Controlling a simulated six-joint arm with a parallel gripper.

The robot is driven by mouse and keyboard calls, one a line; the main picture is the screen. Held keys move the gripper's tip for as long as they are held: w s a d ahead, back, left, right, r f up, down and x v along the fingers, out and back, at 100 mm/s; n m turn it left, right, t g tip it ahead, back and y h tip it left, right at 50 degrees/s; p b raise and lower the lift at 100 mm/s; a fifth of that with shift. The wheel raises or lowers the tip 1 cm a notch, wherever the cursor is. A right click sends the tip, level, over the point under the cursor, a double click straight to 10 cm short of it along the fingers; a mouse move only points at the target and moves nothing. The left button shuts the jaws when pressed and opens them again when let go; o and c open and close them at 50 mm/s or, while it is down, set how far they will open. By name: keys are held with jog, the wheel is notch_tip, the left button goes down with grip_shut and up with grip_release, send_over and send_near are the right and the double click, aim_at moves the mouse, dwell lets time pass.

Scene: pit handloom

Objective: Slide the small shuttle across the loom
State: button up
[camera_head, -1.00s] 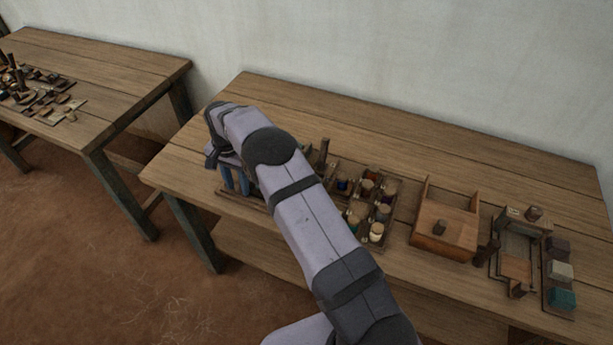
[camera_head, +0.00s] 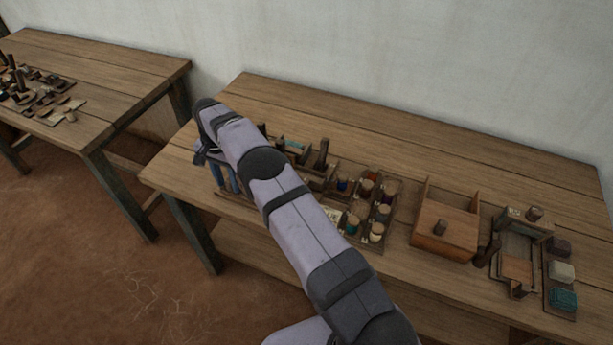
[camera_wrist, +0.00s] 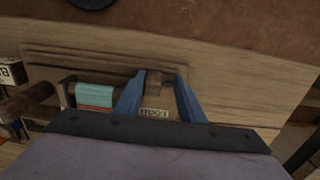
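My gripper (camera_head: 226,179) is over the left end of the front table, its two blue fingers pointing down at the small loom's frame. In the wrist view my gripper (camera_wrist: 164,78) has its fingers spread. A small brown wooden block (camera_wrist: 154,82), perhaps the small shuttle, shows between them, close to the left finger with a gap to the right one. A pale label reading LOOM (camera_wrist: 154,112) is just behind it. A teal cloth roll (camera_wrist: 94,95) lies to the left. My arm hides much of the loom in the head view.
A tray of thread spools (camera_head: 377,236), a wooden box (camera_head: 445,231) and a small frame with coloured blocks (camera_head: 562,271) stand to the right on the table. The back strip of the tabletop (camera_head: 400,140) is clear. Another table (camera_head: 110,70) stands at the left.

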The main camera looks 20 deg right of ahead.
jog(key=shift+s+d, duration=0.25)
dwell(0.5)
jog(key=shift+o, duration=0.8)
jog(key=shift+r, duration=0.1)
jog(key=shift+r+p, duration=2.35)
jog(key=shift+r, duration=0.85)
